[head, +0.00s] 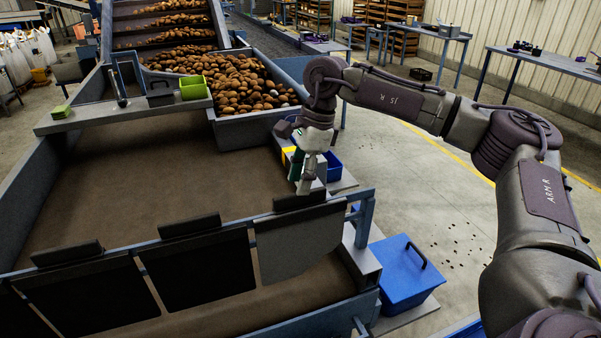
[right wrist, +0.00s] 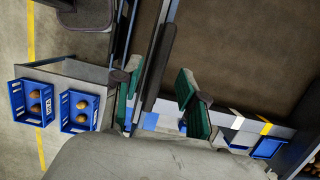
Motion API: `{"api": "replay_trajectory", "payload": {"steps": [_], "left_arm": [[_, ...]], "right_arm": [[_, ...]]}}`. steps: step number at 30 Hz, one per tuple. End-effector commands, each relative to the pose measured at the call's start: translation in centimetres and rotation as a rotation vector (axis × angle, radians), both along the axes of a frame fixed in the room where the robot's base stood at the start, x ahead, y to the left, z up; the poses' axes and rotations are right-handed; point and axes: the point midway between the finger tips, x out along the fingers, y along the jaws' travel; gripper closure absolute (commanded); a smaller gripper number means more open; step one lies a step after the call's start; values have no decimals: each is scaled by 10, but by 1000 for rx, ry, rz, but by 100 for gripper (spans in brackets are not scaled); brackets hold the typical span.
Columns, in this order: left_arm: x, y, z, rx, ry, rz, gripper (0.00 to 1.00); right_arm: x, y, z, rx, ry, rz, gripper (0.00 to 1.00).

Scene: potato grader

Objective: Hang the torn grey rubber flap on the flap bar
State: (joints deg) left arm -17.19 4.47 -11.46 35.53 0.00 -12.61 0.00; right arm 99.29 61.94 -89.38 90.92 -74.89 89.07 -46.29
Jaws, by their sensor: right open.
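The grey rubber flap (head: 298,243) hangs down at the right end of the row, at the flap bar (head: 350,195). It is lighter than the black flaps beside it and sits a little askew. Its dark top strip (head: 298,201) lies along the bar; I cannot tell how it is fastened. My right gripper (head: 303,178) is open just above this strip, fingers pointing down. In the right wrist view its green finger pads (right wrist: 158,102) stand apart with nothing clearly held between them. My left gripper is not in view.
Two black flaps (head: 195,270) hang to the left. The brown belt (head: 160,180) lies behind. A lidded blue bin (head: 405,280) stands at the right. Blue crates with potatoes (right wrist: 32,102) sit beside the side wall. A green tub (head: 193,88) stands on the cross shelf (head: 130,115).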

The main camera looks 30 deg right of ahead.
Motion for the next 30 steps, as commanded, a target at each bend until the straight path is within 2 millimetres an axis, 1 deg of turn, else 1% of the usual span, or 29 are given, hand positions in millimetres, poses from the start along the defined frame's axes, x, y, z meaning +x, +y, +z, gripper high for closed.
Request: {"api": "replay_trajectory", "payload": {"steps": [1,9,13,18,26,28,30], "left_arm": [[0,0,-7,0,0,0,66],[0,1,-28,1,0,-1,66],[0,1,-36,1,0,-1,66],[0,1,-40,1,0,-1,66],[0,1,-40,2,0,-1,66],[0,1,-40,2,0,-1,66],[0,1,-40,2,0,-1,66]], "right_arm": [[0,0,-9,0,0,0,58],[0,0,-37,0,1,0,58],[0,0,-48,0,1,0,58],[0,0,-53,1,0,1,58],[0,0,-53,1,0,1,58],[0,0,-53,1,0,1,67],[0,0,-53,1,0,1,78]]}}
